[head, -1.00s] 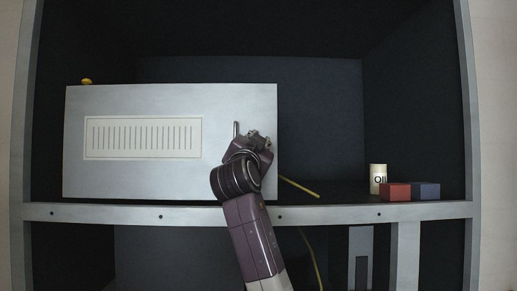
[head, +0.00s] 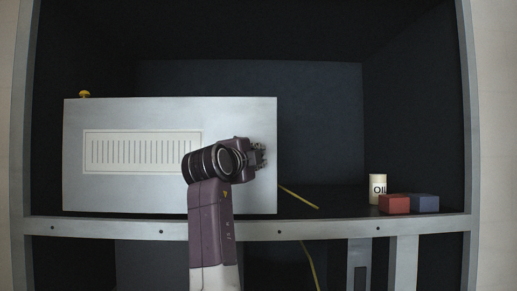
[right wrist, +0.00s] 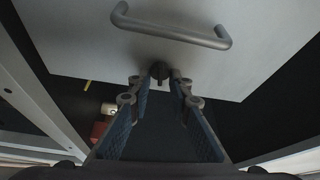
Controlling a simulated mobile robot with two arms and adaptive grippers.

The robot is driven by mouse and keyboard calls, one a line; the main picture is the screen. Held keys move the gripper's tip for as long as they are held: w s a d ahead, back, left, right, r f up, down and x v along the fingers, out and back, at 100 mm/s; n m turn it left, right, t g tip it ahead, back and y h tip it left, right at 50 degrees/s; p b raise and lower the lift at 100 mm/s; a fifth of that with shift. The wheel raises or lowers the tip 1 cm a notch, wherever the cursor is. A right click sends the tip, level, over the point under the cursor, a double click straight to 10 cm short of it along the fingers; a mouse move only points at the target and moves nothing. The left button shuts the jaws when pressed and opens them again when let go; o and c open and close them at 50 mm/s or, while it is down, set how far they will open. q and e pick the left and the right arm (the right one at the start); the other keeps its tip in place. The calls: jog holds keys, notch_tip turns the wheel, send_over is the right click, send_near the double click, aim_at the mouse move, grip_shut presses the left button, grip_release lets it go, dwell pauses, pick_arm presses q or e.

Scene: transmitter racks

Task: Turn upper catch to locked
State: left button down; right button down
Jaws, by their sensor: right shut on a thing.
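A pale grey front panel (head: 240,115) with a slotted plate fills the left of the rack's upper bay. My right gripper (head: 260,155) is at the panel's right side and hides the catch in the head view. In the right wrist view, my right gripper's fingertips (right wrist: 165,82) are shut on a small dark catch (right wrist: 159,68) near the panel's edge. A grey bar handle (right wrist: 170,30) stands out from the panel beyond it. I see no second catch, and I cannot read a locked mark. My left gripper is not in view.
An oil can (head: 377,188), a red block (head: 394,203) and a blue block (head: 425,202) stand on the shelf at right. A yellow strip (head: 299,197) lies beside the panel. A yellow knob (head: 84,94) shows at its top left.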

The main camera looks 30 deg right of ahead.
jog(key=shift+m+p, duration=0.65)
jog(key=shift+m, duration=0.25)
jog(key=c, duration=1.8)
grip_release()
jog(key=shift+d, duration=0.1)
jog(key=shift+o, duration=0.2)
jog(key=v, duration=1.2)
jog(key=shift+r, duration=0.3)
